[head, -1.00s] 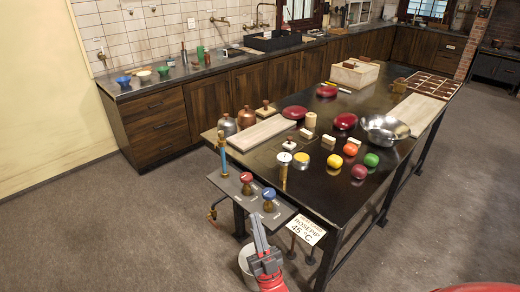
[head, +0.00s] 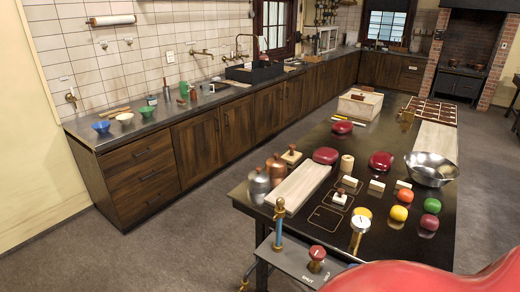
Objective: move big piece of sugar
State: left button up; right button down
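Several small pale blocks stand in a row on the dark table (head: 300,222): one with a dark mark on top (head: 349,182), a plain one (head: 376,186) and another (head: 403,184). A white square piece with a dark top (head: 340,198) sits nearer, on an outlined patch. I cannot tell which of these is the big piece of sugar. Neither of my grippers shows. A large red part of my own arm fills the bottom right and hides the table's near right corner.
A pale board (head: 298,185), metal canisters (head: 259,186), a steel bowl (head: 431,168), coloured balls (head: 398,213) and dark red discs (head: 381,161) crowd the table. A grey panel with a red knob (head: 317,254) juts from the front. Floor at left is clear.

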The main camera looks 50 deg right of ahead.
aim_at(324, 155)
jog(key=i+j+z, duration=0.2)
jog(key=i, duration=0.45)
jog(key=i+z, duration=0.15)
jog(key=i, duration=0.5)
